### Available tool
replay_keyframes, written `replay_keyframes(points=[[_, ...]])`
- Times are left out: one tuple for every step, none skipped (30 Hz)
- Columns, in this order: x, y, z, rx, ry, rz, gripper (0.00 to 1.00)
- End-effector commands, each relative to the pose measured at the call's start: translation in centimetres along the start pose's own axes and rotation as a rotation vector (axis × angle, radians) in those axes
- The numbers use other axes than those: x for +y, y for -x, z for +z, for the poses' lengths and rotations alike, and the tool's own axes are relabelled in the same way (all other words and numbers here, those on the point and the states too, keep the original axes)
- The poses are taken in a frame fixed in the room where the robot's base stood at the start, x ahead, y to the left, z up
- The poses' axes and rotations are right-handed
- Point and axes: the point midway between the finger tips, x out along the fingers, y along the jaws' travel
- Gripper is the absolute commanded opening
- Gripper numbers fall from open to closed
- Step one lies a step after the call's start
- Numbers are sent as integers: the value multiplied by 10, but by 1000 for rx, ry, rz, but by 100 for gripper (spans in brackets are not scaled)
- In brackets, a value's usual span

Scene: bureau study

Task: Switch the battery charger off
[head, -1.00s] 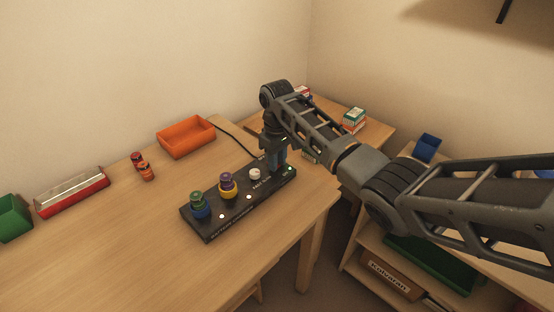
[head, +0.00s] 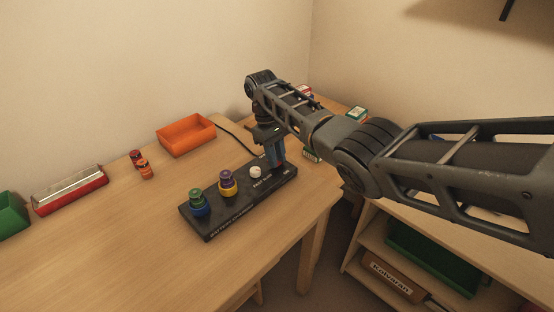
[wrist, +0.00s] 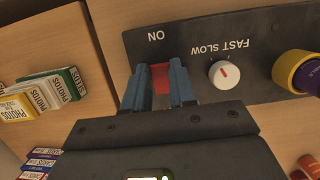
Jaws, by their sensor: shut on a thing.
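The battery charger (head: 223,222) is a long black unit on the wooden desk. It also fills the top of the wrist view (wrist: 262,28). Its red switch (wrist: 160,76) sits beside the "ON" label, between the blue fingers of my gripper (wrist: 160,88). The fingers are closed in on the switch, and part of it is hidden. In the head view my gripper (head: 277,162) is down at the charger's right end, hiding the switch. A white dial (wrist: 224,74) marked FAST and SLOW is beside it. No lamps show lit on the charger.
Two round batteries, green-blue (head: 198,203) and purple-yellow (head: 227,184), stand on the charger. An orange tray (head: 187,137) and small orange cells (head: 145,170) lie behind. Seed and photo boxes (wrist: 42,92) are on the neighbouring surface. The desk's front left is clear.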

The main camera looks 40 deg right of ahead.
Motion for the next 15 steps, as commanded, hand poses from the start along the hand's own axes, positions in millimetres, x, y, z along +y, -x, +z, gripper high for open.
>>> replay_keyframes(points=[[1, 0, -1, -3, -2, 2, 0], [0, 0, -1, -4, -1, 2, 0], [0, 0, -1, -6, -1, 2, 0], [0, 0, -1, -6, -1, 1, 0], [0, 1, -1, -6, -1, 1, 0], [0, 1, -1, -6, -1, 1, 0], [0, 1, -1, -5, -1, 2, 0], [0, 1, -1, -5, -1, 1, 0], [0, 1, -1, -5, -1, 2, 0], [0, 1, -1, -5, -1, 1, 0], [0, 1, -1, -5, -1, 1, 27], [0, 1, -1, -5, -1, 1, 31], [0, 1, -1, -5, -1, 1, 34], [0, 1, -1, -5, -1, 1, 37], [0, 1, -1, -6, -1, 1, 41]])
